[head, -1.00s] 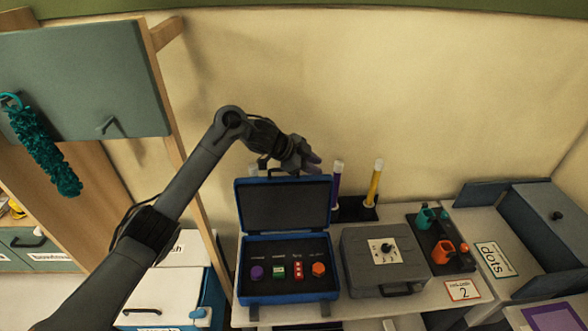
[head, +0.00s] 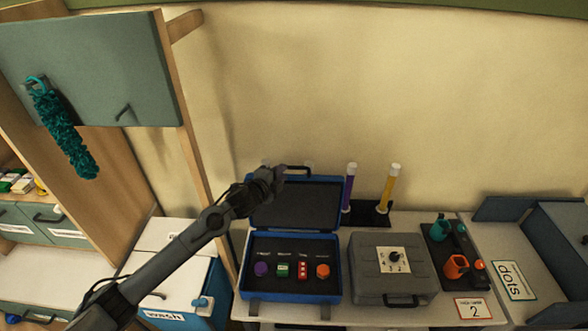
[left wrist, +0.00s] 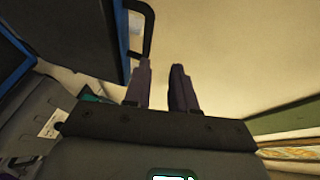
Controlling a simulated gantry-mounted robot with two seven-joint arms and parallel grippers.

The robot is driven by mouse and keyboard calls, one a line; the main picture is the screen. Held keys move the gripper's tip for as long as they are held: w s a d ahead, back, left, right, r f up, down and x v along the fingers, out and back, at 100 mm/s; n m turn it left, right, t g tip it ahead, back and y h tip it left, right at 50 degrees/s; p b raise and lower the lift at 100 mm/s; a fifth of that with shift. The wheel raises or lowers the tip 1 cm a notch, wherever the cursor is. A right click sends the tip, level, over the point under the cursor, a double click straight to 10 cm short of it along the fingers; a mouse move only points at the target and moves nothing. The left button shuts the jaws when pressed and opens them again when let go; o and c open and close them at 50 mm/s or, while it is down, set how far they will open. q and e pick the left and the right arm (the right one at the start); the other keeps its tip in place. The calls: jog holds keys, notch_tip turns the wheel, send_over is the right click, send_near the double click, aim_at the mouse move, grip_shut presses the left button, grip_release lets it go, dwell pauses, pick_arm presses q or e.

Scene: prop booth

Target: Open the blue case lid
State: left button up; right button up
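The blue case (head: 248,298) stands on the white counter with its lid (head: 298,204) raised, showing a dark inner panel. In its dark tray sit a purple piece (head: 261,269), a green piece (head: 283,270), a red piece (head: 303,270) and an orange piece (head: 323,271). The lid's black handle (head: 296,168) is at its top edge. My left gripper (head: 280,173) is at the lid's upper left, close to that handle. In the left wrist view its fingers (left wrist: 162,68) are apart with nothing between them, and the handle (left wrist: 149,30) is just beside them. My right gripper is not in view.
A grey case with a dial (head: 370,280) stands right of the blue case. Purple (head: 349,185) and yellow (head: 389,190) tubes stand behind it. A dark tray with teal and orange cups (head: 455,267) is farther right. A wooden post (head: 190,150) rises at left.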

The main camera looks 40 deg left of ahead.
aim_at(295, 168)
pick_arm(q)
jog(key=shift+s+f+x, duration=0.1)
jog(key=shift+f+x, duration=0.25)
jog(key=shift+x, duration=1.45)
jog(key=shift+s+f+x, duration=0.1)
jog(key=shift+f+x, duration=0.25)
jog(key=shift+x, duration=1.4)
jog(key=shift+s+f+x, duration=0.1)
jog(key=shift+f+x, duration=0.25)
jog(key=shift+x, duration=1.45)
jog(key=shift+c, duration=0.4)
grip_shut()
